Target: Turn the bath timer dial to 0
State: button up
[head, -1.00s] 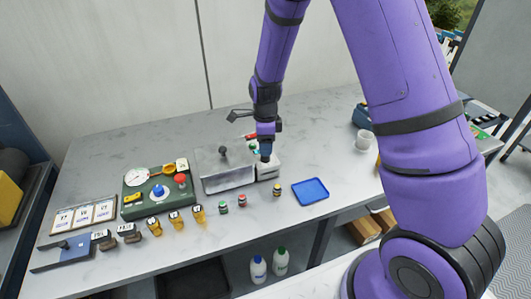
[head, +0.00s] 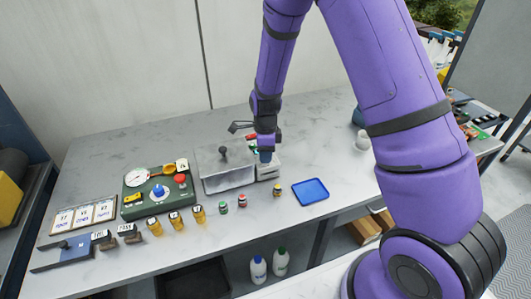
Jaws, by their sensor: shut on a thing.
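The bath (head: 228,177) is a grey metal box with a dark-knobbed lid, standing near the middle of the table. A pale control housing (head: 268,173) adjoins its right side. My gripper (head: 265,157) points down onto the top of this housing and is shut on the bath timer dial. The gripper covers the dial, so its pointer and marks cannot be read.
A blue tray (head: 310,190) lies right of the bath. Small bottles (head: 242,201) and amber jars (head: 175,219) stand along the front. A green panel (head: 160,187) with a gauge and knobs is at the left. The table's right part is mostly clear.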

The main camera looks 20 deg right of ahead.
jog(key=shift+n, duration=0.3)
jog(key=n, duration=1.3)
jog(key=shift+n+h, duration=0.3)
jog(key=n, duration=0.4)
jog(key=shift+n, duration=2.6)
